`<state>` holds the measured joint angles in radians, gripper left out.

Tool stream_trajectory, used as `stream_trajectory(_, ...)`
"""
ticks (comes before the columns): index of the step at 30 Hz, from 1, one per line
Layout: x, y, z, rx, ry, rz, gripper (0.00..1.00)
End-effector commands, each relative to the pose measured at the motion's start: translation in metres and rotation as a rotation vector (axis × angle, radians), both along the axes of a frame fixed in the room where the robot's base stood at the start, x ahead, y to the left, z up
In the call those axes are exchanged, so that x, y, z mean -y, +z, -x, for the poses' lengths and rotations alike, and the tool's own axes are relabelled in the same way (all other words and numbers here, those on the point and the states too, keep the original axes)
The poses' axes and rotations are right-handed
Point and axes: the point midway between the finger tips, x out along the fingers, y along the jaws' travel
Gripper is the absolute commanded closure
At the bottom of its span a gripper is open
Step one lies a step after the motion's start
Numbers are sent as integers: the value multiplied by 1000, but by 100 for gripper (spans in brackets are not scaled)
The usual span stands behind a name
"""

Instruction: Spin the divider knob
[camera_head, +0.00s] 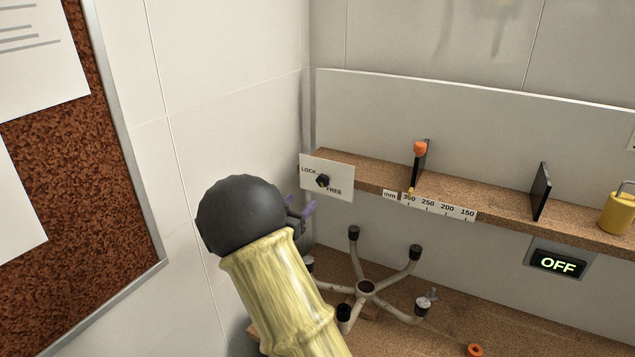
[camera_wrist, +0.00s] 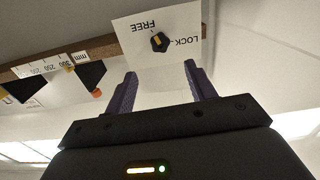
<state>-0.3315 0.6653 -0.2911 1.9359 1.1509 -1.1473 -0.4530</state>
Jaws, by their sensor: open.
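A small black knob (camera_head: 323,181) sits on a white plate (camera_head: 341,172) marked LOCK and FREE, at the left end of the shelf edge. In the wrist view the same knob (camera_wrist: 159,42) appears upside down, with a yellow-orange mark on its face, just beyond my fingers. My gripper (camera_head: 301,209) is open and empty, its purple fingers below and left of the plate. In the wrist view my gripper (camera_wrist: 160,70) has its fingers apart, with the knob between their lines and not touched. A black divider with an orange top (camera_head: 420,149) stands near the 300 mark.
A scale strip (camera_head: 440,207) runs along the shelf edge. A second black divider (camera_head: 541,191) and a yellow padlock (camera_head: 617,210) stand farther right. An OFF display (camera_head: 558,262) is below. A five-armed chair base (camera_head: 365,288) lies on the lower surface. A corkboard (camera_head: 75,150) hangs left.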

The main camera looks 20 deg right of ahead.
Motion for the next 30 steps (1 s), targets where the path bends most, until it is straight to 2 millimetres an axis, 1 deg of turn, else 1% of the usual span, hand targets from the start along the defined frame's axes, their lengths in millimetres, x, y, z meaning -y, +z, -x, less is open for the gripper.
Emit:
stream_trajectory(1, 8, 3, -6, 1, -4, 1, 45)
stream_trajectory(9, 47, 3, -35, 0, -4, 2, 45)
stream_trajectory(15, 73, 3, -56, 0, -3, 0, 45)
stream_trajectory(18, 82, 2, -64, 1, -1, 1, 45)
stream_trajectory(22, 89, 1, -69, 1, -1, 0, 45)
stream_trajectory(30, 89, 0, -69, 1, 0, -1, 45)
